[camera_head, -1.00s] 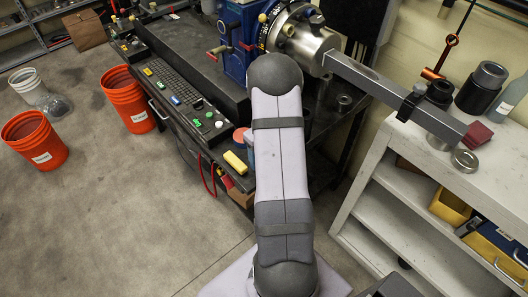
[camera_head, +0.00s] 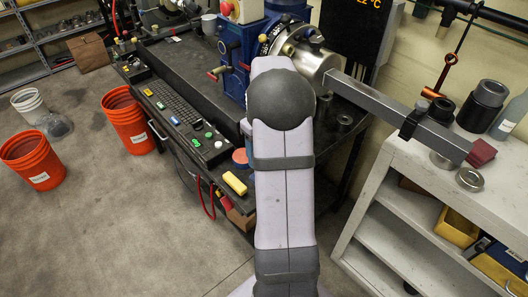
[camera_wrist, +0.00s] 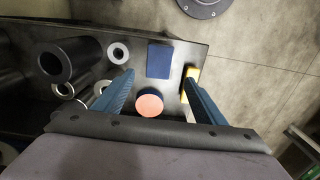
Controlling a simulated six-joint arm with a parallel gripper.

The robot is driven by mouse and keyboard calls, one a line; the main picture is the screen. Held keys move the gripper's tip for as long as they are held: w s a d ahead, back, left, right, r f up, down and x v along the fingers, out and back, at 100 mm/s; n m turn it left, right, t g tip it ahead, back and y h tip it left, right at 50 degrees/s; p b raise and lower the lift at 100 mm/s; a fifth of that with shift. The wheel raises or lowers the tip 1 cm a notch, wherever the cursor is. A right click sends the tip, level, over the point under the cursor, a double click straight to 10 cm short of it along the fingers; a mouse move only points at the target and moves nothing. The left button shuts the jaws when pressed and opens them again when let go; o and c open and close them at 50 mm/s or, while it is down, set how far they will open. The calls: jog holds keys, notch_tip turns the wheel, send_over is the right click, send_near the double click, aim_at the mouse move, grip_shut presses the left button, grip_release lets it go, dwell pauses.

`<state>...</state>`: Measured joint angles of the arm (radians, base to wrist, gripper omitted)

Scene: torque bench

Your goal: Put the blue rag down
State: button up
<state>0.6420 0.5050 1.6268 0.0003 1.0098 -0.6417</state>
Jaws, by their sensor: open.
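A flat blue square, which looks like the blue rag (camera_wrist: 160,60), lies on the dark bench top in the wrist view. My gripper (camera_wrist: 159,79) is open, with its two blue fingers spread to either side and nothing held between them. The rag shows beyond and between the fingertips, apart from them as far as I can tell. In the head view my arm hides the gripper and the rag.
A red-topped round tin (camera_wrist: 149,103) and a yellow block (camera_head: 234,183) sit near the rag. Dark metal cylinders (camera_wrist: 68,61) and a ring (camera_wrist: 118,51) stand to its left. The bench (camera_head: 175,55) also carries a keyboard and a blue machine (camera_head: 238,55).

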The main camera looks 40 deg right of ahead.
jog(key=shift+r, duration=0.15)
jog(key=s+a, duration=0.4)
jog(key=a, duration=1.3)
jog(key=s+a+f, duration=0.2)
jog(key=s+a, duration=0.8)
